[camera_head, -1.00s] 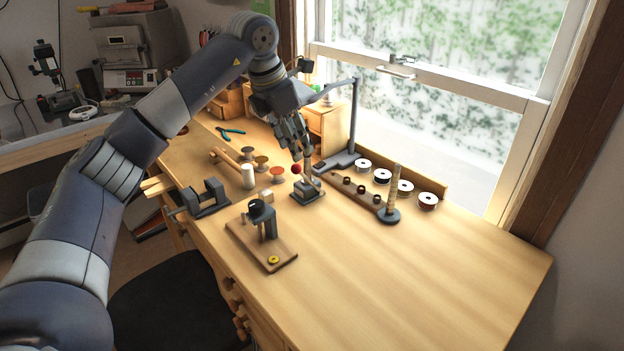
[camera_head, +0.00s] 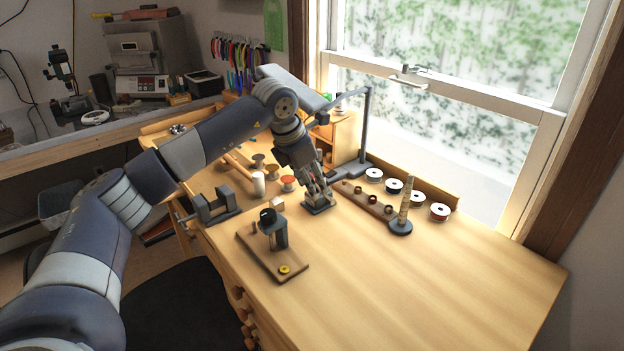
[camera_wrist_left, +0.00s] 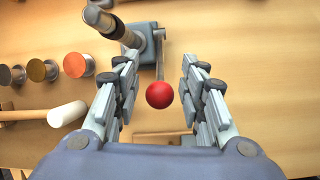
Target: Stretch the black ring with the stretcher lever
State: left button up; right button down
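The ring stretcher (camera_head: 319,208) stands on the bench in the head view, a small dark base with a post. In the left wrist view its grey base (camera_wrist_left: 150,38) and tilted post (camera_wrist_left: 101,18) show, with a dark band around the post; I cannot tell if this is the black ring. A thin lever runs from the base to a red ball knob (camera_wrist_left: 160,95). My left gripper (camera_head: 326,191) is down at the stretcher. In the left wrist view its fingers (camera_wrist_left: 160,90) are open, one on each side of the knob with gaps. The knob is hidden in the head view.
A clamp on a wooden board (camera_head: 272,255) and a vise (camera_head: 216,206) stand left of the stretcher. A ring strip (camera_head: 378,205), a tapered mandrel (camera_head: 402,222) and several wire spools (camera_head: 440,212) are to its right. A mallet (camera_wrist_left: 66,114) lies beside it. The front-right bench is clear.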

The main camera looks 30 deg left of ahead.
pick_arm(q)
jog(key=shift+w+f, duration=0.1)
jog(key=shift+f, duration=0.2)
pick_arm(e)
jog(key=shift+a, duration=0.1)
jog(key=shift+a, duration=0.1)
pick_arm(q)
grip_shut()
pick_arm(e)
jog(key=shift+a, duration=0.25)
jog(key=shift+d, duration=0.2)
